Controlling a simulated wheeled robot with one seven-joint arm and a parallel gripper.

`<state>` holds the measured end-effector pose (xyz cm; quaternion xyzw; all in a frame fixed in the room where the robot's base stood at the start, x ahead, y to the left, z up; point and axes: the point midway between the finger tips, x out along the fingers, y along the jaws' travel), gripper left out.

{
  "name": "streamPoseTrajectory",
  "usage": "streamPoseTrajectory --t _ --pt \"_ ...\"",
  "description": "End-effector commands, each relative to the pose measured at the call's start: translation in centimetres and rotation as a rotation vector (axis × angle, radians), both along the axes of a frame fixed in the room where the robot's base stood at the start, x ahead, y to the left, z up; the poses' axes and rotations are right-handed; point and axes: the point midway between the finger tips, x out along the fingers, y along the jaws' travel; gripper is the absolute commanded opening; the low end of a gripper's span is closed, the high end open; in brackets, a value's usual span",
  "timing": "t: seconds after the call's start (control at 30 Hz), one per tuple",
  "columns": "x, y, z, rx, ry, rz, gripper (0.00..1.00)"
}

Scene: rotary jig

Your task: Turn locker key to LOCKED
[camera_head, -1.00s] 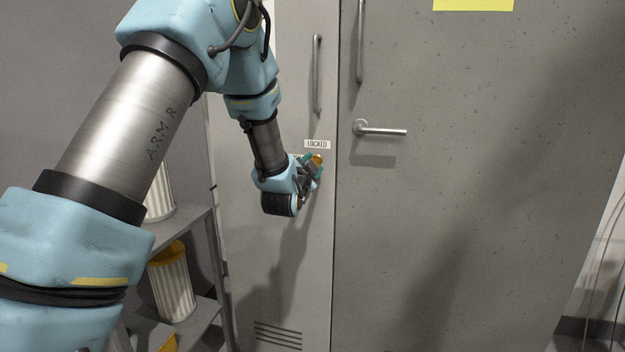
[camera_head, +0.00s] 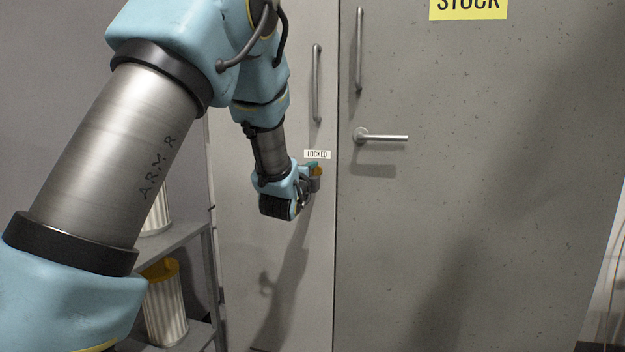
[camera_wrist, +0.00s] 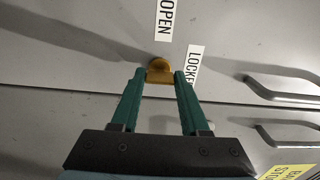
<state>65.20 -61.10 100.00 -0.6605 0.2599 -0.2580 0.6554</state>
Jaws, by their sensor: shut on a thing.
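The brass locker key (camera_head: 317,171) sits in the face of the narrow grey locker door (camera_head: 300,250), just under the white LOCKED label (camera_head: 317,154). In the wrist view the key (camera_wrist: 160,74) is between the two green fingertips of my gripper (camera_wrist: 161,79), which is shut on it. The OPEN label (camera_wrist: 167,20) lies straight ahead of the key there, and the LOCKED label (camera_wrist: 193,65) is to its right, partly covered by the right finger. My gripper (camera_head: 313,178) hides part of the key in the head view. The lock around the key is hardly visible.
A vertical bar handle (camera_head: 317,84) stands above the key. A shelf with ribbed canisters (camera_head: 163,310) stands at left.

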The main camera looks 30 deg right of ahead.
Motion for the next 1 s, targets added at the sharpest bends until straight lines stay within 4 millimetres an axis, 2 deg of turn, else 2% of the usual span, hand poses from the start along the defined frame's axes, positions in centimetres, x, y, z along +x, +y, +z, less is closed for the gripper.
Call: streamPoseTrajectory --t 0.53,0.57,0.8,1.0 --pt "-0.03 -0.04 -0.07 0.018 -0.016 -0.001 0.00" --pt "-0.03 -0.04 -0.07 0.018 -0.016 -0.001 0.47" --pt "-0.02 -0.02 -0.04 0.018 -0.015 0.000 0.74" --pt "0.00 -0.01 -0.02 0.017 -0.016 0.000 0.75"
